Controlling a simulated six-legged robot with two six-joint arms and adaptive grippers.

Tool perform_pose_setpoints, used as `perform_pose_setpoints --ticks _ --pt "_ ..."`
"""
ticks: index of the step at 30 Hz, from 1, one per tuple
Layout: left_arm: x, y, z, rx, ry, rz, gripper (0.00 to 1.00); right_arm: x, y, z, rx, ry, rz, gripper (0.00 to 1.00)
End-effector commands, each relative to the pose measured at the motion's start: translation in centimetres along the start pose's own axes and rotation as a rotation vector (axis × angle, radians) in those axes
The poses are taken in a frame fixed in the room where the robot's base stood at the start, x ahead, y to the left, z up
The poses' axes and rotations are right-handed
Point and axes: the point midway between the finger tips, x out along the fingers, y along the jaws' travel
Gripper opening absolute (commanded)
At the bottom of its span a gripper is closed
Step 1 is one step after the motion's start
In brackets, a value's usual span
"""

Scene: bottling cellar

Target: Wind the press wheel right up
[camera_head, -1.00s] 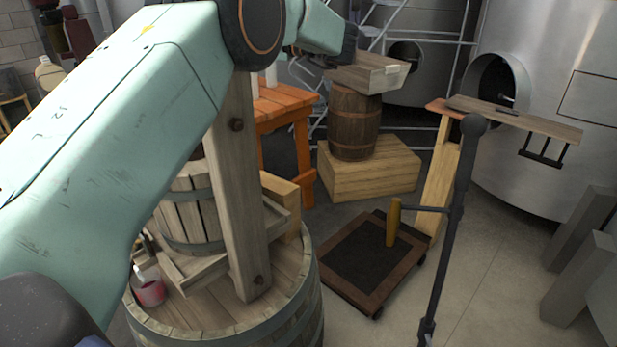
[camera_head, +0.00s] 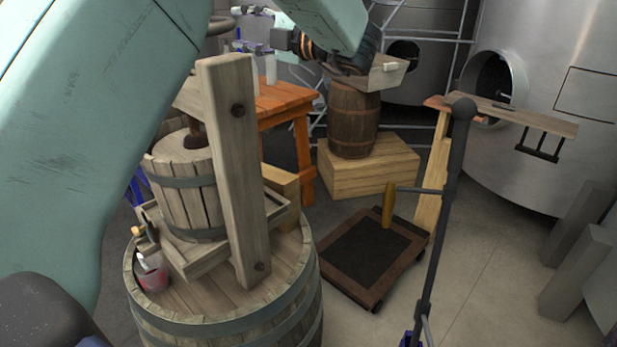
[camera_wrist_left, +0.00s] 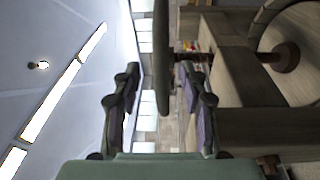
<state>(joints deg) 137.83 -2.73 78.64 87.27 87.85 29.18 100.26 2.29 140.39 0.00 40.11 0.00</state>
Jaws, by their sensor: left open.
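The wooden basket press (camera_head: 232,170) stands on an upright barrel, its slatted basket beside a thick post. Its dark wheel (camera_head: 222,26) is above the crossbeam, partly hidden behind my left arm. My left gripper (camera_head: 240,28) is at the wheel, reaching in from the right with its jaws apart. In the left wrist view, the wheel rim (camera_wrist_left: 162,60) shows edge-on as a dark bar between the two open fingers (camera_wrist_left: 160,92), with space on both sides. The press screw (camera_wrist_left: 282,57) shows at the right there. My right gripper is not in view.
A red cup (camera_head: 152,276) stands on the barrel top (camera_head: 225,298) left of the post. An orange table (camera_head: 285,97) is behind the press. A dark pole (camera_head: 445,190) with a yellow handle stands at the right, beside a low dolly (camera_head: 375,290).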

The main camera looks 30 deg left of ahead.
Motion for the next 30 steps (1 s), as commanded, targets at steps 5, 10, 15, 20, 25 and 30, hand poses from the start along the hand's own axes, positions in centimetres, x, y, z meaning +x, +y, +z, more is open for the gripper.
perform_pose_setpoints --ticks 5,10,15,20,25,30 --pt "-2.6 -0.2 0.6 0.021 -0.022 0.001 0.43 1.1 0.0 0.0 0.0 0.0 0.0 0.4" --pt "-2.9 -0.4 3.3 0.175 -0.177 0.072 0.43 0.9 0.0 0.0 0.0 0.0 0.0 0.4" --pt "-3.6 -2.1 5.3 0.324 -0.307 0.144 0.43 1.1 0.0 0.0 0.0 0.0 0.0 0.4" --pt "-4.4 -4.5 6.5 0.45 -0.408 0.193 0.43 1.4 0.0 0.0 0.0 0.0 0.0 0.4" --pt "-5.1 -7.1 7.3 0.55 -0.482 0.226 0.43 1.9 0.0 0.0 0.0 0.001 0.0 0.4" --pt "-5.9 -9.9 7.9 0.645 -0.554 0.253 0.43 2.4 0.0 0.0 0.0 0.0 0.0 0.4"
